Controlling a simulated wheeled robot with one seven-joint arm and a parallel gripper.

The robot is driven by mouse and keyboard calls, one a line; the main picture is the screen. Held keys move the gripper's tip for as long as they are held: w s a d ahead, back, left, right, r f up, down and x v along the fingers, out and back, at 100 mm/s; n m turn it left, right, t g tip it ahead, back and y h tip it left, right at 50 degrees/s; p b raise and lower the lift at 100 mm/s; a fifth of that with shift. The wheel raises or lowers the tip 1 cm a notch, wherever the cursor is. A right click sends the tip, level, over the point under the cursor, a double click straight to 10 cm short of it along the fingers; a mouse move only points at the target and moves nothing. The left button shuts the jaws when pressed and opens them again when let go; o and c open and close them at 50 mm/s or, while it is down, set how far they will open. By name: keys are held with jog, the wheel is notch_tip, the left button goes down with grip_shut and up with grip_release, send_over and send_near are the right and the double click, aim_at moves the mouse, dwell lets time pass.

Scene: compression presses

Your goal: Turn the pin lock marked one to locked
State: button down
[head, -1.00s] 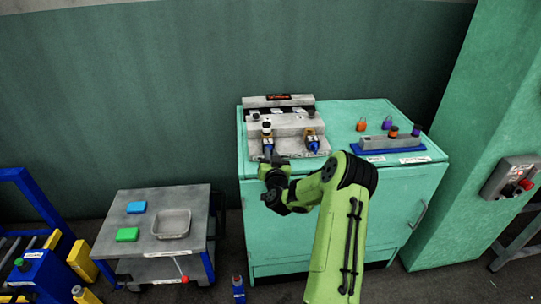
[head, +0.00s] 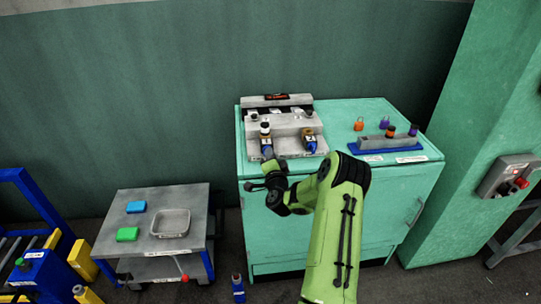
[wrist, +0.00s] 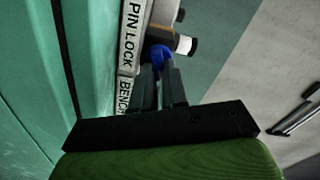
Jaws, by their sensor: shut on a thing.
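The pin lock marked 1 (head: 266,149) is on the left of the grey fixture at the bench's front edge. It shows blue, with a white and black part above it. My gripper (head: 269,160) is right in front of it. In the wrist view, both fingers of my gripper (wrist: 160,80) are closed on a blue part (wrist: 159,55), the lock's handle. The fingers hide much of the handle, and I cannot read its locked or unlocked setting. The pin lock marked 2 (head: 310,144) is on the right, apart from my gripper.
A label strip (wrist: 130,50) runs close beside my fingers. A low cart (head: 190,205) stands left.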

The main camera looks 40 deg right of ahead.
jog(key=m, duration=0.4)
jog(key=shift+s+f+m+p, duration=0.1)
jog(key=shift+f+m+p, duration=0.1)
jog(key=shift+m+p, duration=0.2)
dwell(0.4)
jog(key=c, duration=1.2)
grip_release()
jog(key=shift+o, duration=0.2)
